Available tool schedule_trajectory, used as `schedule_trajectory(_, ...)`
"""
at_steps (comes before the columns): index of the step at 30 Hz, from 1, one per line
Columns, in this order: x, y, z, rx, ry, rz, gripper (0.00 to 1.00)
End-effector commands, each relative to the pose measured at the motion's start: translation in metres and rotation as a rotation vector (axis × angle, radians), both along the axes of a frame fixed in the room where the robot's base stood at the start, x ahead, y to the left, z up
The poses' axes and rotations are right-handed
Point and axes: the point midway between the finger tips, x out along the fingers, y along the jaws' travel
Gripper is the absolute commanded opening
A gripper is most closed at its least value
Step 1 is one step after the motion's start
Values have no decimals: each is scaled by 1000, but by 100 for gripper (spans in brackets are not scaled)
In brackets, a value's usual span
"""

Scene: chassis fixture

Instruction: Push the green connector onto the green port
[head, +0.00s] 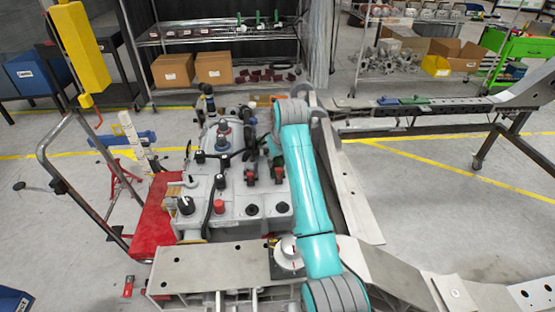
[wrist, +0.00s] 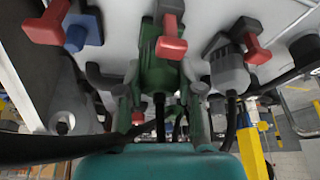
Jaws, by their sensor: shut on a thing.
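In the wrist view the green connector (wrist: 158,76) is between the two fingers of my gripper (wrist: 160,92), which is shut on it. A dark cable hangs from its near end. The connector lines up with a green part at the grey housing, beside a red lever (wrist: 171,47). I take this part as the green port (wrist: 148,36); whether the two are touching or fully mated I cannot tell. In the head view my teal arm reaches over the housing and hides most of the gripper; a bit of green (head: 274,146) shows beside it.
A grey connector (wrist: 229,72) with a red lever (wrist: 257,50) is close on the right, and a blue port (wrist: 84,32) on the left. Dark cables run around the gripper. In the head view a red plate (head: 154,210) and a long metal rail (head: 345,185) flank the housing.

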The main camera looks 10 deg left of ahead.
Motion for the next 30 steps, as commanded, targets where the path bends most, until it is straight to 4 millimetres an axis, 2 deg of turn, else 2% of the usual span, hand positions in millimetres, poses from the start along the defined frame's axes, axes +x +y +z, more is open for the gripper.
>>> schedule_trajectory(16,0,0,-11,-2,3,0,4)
schedule_trajectory(17,0,0,-11,-2,3,0,38)
schedule_trajectory(20,0,0,-10,-1,2,0,63)
schedule_trajectory(30,0,0,-9,-1,1,0,65)
